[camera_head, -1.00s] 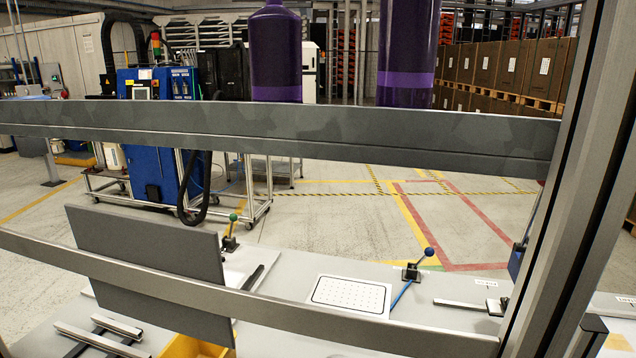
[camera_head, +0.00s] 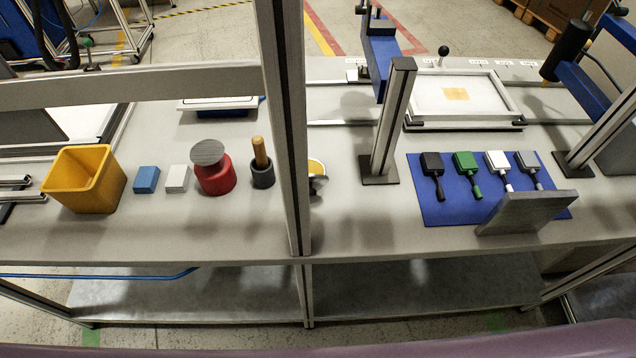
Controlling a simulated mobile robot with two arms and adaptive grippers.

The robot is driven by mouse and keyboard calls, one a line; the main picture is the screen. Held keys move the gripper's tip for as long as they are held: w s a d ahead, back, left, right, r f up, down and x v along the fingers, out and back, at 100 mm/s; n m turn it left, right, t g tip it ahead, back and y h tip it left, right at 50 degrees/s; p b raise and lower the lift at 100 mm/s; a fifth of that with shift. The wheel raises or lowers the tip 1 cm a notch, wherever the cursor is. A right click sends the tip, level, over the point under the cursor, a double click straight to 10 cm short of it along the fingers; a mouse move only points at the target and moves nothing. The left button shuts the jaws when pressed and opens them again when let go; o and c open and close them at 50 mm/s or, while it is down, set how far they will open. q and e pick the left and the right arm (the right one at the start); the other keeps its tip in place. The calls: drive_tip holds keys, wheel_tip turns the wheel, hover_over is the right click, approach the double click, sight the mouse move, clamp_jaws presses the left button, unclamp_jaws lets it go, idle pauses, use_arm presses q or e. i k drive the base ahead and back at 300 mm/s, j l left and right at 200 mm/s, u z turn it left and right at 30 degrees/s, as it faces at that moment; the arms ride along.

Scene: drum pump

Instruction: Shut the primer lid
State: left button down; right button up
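A red round pot (camera_head: 216,182) stands on the bench in the middle left. A grey round disc (camera_head: 207,152), which looks like its lid, is at the top of the pot and set a little to the left. I cannot tell whether this disc is fully seated or tilted open. No label shows on the pot, so I cannot confirm that it is the primer. Neither of my grippers is in view.
A yellow bin (camera_head: 84,182), blue block (camera_head: 146,179), white block (camera_head: 177,178) and dark cup with a wooden handle (camera_head: 262,175) stand near the pot. An upright frame post (camera_head: 285,120) stands right of them. A blue mat (camera_head: 437,205) holds several paddle-shaped tools.

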sight(315, 180)
drive_tip(key=k+l, duration=0.35)
drive_tip(key=l, duration=0.2)
drive_tip(key=k+l, duration=0.4)
drive_tip(key=l, duration=0.15)
drive_tip(key=u, duration=0.05)
